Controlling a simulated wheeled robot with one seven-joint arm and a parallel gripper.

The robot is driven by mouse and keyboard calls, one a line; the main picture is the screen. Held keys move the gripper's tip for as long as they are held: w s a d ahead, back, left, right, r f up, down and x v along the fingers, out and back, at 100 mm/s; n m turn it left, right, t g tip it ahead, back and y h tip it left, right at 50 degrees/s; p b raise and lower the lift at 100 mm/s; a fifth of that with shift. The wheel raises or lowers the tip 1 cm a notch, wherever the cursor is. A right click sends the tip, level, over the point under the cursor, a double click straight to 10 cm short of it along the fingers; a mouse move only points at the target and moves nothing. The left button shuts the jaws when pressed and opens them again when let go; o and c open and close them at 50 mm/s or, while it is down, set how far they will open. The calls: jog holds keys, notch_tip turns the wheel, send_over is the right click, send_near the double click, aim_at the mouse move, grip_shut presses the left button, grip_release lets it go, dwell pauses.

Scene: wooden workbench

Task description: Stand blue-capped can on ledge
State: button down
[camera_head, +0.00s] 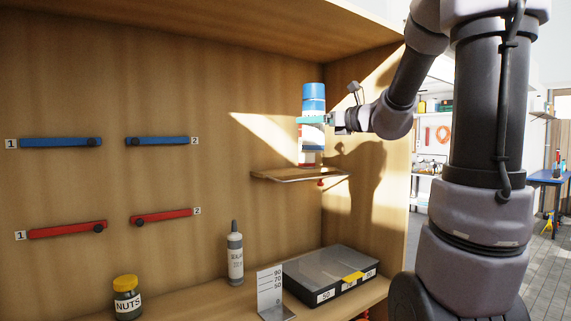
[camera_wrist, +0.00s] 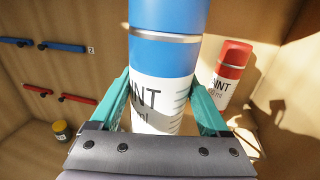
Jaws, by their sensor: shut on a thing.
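The blue-capped can (camera_head: 313,91) is upright between the teal fingers of my gripper (camera_head: 312,120), in front of and above the small wooden ledge (camera_head: 285,177). In the wrist view the can (camera_wrist: 165,55) fills the middle, with a blue top and white label. My gripper (camera_wrist: 160,82) is shut on its sides. The can's base is hidden in the wrist view. I cannot tell its exact gap to the ledge.
A red-capped paint can (camera_wrist: 231,65) stands close to the held can; the head view mostly hides it. Coloured bars (camera_head: 60,142) line the back wall.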

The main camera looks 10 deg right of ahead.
jog(key=d+x, duration=0.1)
jog(key=x, duration=0.5)
jog(key=w+d+x, duration=0.1)
jog(key=x, duration=0.5)
jog(key=w+d+x, duration=0.1)
jog(key=x, duration=0.5)
jog(key=shift+w+a, duration=0.1)
jog(key=shift+w, duration=0.1)
jog(key=shift+w+f, duration=0.15)
jog(key=shift+f, duration=0.65)
jog(key=shift+w+a+f, duration=0.1)
jog(key=shift+w+f, duration=0.05)
jog(key=shift+f, duration=2.55)
jog(key=shift+f, duration=0.1)
